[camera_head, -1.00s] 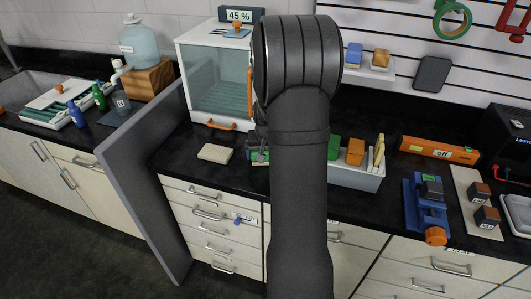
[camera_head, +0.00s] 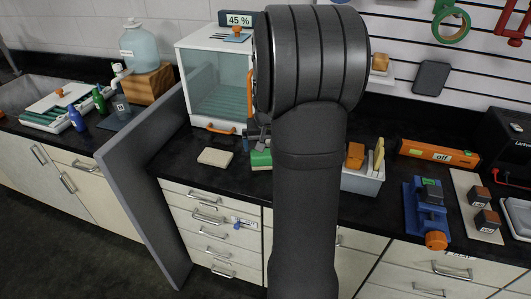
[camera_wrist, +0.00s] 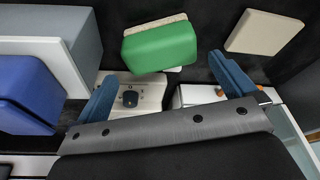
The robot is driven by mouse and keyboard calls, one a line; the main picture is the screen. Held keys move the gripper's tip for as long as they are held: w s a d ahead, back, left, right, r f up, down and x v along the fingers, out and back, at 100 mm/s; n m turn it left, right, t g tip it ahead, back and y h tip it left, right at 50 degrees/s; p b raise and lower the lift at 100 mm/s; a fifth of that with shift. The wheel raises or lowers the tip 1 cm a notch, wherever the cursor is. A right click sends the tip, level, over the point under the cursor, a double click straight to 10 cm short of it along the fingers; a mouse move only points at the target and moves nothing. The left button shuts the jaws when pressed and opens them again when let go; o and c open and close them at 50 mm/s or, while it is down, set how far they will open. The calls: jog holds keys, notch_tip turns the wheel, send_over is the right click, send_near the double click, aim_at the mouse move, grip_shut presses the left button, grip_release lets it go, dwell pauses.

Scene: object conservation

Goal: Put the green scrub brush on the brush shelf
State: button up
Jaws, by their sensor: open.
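The green scrub brush (camera_head: 261,159) lies on the black counter, between a beige block and the grey bin. In the wrist view the green brush (camera_wrist: 160,47) shows its green top, with a pale layer at its edges. My gripper (camera_wrist: 163,68) is open and empty, its blue fingers spread on either side of the brush's near side; I cannot tell its height above it. In the head view my arm hides most of the gripper. A white wall shelf (camera_head: 374,84) holding an orange-topped block (camera_head: 379,62) shows right of my arm, partly hidden.
The beige block (camera_head: 215,157) lies left of the brush; the grey bin (camera_head: 364,184), holding orange and yellow items, is at the right. A glass-fronted cabinet (camera_head: 215,85) stands behind. A large blue block (camera_wrist: 28,92) is at the wrist view's left.

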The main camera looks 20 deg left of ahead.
jog(key=shift+v, duration=2.25)
jog(key=shift+c, duration=0.4)
jog(key=s+d+f+t+y, duration=0.25)
jog(key=s+t, duration=0.25)
jog(key=s, duration=0.3)
jog(key=s+d+f+t+y, duration=0.1)
jog(key=s+d+f+t, duration=0.25)
jog(key=s, duration=0.35)
jog(key=shift+t, duration=0.45)
jog(key=x, duration=1.1)
jog(key=r+x, duration=0.1)
jog(key=x, duration=0.4)
jog(key=shift+w+a+f, duration=0.2)
jog(key=shift+w+a, duration=0.1)
jog(key=shift+w, duration=0.2)
jog(key=shift+c, duration=0.5)
